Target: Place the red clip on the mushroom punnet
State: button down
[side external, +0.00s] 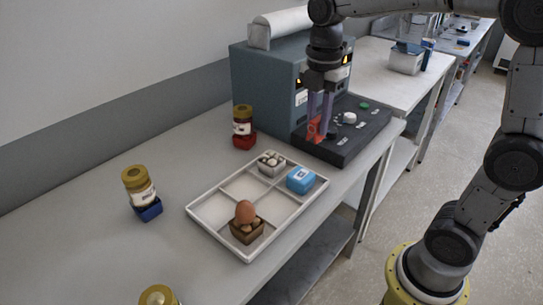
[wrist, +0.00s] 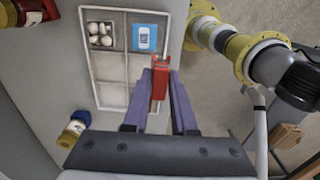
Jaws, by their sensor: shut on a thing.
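My gripper (side external: 318,128) is shut on the red clip (side external: 313,131), in front of the grey machine and over its black panel. In the wrist view the red clip (wrist: 160,80) sits between the purple fingertips. The mushroom punnet (side external: 271,170), a small grey box of white mushrooms, stands in the far compartment of the white tray (side external: 215,225). It is also in the wrist view (wrist: 101,40), at the tray's upper left. The clip is apart from the punnet.
A blue box (side external: 300,180) sits beside the mushroom punnet. A brown punnet (side external: 247,232) with an egg-like item stands at the tray's near end. The grey machine (side external: 268,90) stands behind.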

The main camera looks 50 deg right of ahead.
jog(key=w+f, duration=0.3)
jog(key=w, duration=0.1)
jog(key=w+f, duration=0.3)
jog(key=w, duration=0.1)
jog(key=w+d+f, duration=0.1)
jog(key=w+f, duration=0.2)
jog(key=w, duration=0.2)
jog(key=shift+w+d+f, duration=0.1)
jog(key=shift+w+f, duration=0.15)
jog(key=shift+f, duration=0.8)
jog(key=shift+w+f, duration=0.15)
jog(key=shift+f, duration=0.8)
jog(key=c, duration=0.7)
grip_release()
jog(key=shift+f, duration=0.1)
